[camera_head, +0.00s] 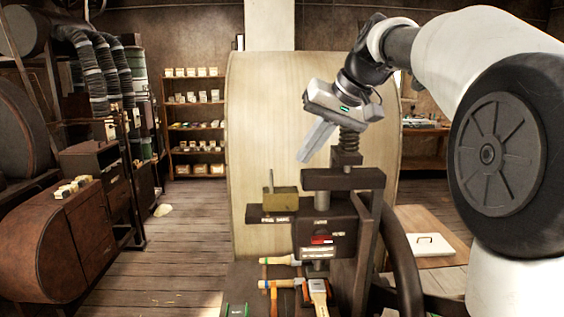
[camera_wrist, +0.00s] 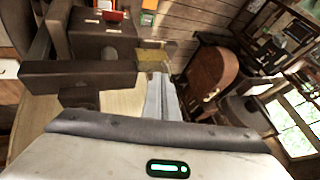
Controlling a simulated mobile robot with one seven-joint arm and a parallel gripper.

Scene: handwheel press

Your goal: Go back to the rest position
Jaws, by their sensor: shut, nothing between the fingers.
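My gripper (camera_head: 318,140) is shut and empty. In the head view it hangs in the air above and in front of the handwheel press, pointing down and to the left, beside the threaded screw (camera_head: 347,145). The press (camera_head: 343,179) is dark, with a crosshead, a lower block with a red label (camera_head: 321,239), and a wheel rim (camera_head: 402,262) at its right. I cannot tell whether the gripper touches the press.
A brass-coloured block (camera_head: 281,199) sits on a ledge left of the press. Tools with wooden handles (camera_head: 284,284) lie at its foot. A large pale curved panel (camera_head: 262,120) stands behind. A shelf with small boxes (camera_head: 195,125) and brown machinery (camera_head: 52,235) are further left.

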